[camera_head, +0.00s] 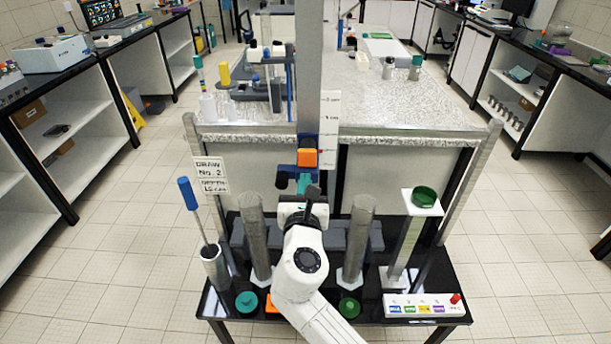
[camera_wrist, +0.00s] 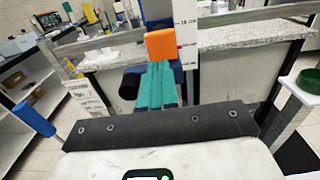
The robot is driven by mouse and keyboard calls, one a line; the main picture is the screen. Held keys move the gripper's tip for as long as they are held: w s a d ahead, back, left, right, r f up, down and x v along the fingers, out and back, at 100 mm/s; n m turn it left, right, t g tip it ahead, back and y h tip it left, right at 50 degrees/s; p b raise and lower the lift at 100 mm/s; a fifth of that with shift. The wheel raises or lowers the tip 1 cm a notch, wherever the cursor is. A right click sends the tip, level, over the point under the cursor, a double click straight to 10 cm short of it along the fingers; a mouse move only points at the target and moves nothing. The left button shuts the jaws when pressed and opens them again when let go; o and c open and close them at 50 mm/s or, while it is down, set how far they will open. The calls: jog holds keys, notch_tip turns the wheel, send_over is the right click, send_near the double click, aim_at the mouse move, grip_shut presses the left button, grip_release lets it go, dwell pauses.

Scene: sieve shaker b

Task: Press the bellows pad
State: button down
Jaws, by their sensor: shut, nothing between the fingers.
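An orange block (camera_head: 307,158) sits on a blue mount on the grey upright column (camera_head: 308,90). It also shows in the wrist view (camera_wrist: 161,43). No label marks any thing as the bellows pad; the orange block may be it. My gripper (camera_head: 304,180) has teal fingers, shut and empty, in front of the column just below the orange block. In the wrist view the fingertips (camera_wrist: 159,66) end at the block's lower edge. I cannot tell whether they touch it. The arm hides part of the black table.
A black table (camera_head: 222,305) carries two grey cylinders (camera_head: 254,235) (camera_head: 358,235), a tube with a blue-handled rod (camera_head: 189,195), a green dish (camera_head: 424,196) on a white stand, and a labelled panel (camera_head: 425,304). A speckled bench (camera_head: 400,115) stands behind.

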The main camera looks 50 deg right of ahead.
jog(key=v, duration=0.6)
jog(key=shift+s+a+b, duration=0.2)
jog(key=shift+a+b, duration=0.15)
jog(key=shift+b, duration=0.05)
dwell(0.7)
jog(key=s+d+f+m+g+y, duration=0.3)
jog(key=s+f+m+g+y, duration=0.25)
jog(key=s+f+m, duration=0.65)
jog(key=s+a+f+m+g+y, duration=0.4)
jog(key=s+a+f+m+y, duration=0.4)
jog(key=m, duration=0.6)
jog(key=s+a+f, duration=0.1)
jog(key=a+f, duration=0.1)
jog(key=a, duration=0.1)
jog(key=shift+f, duration=0.35)
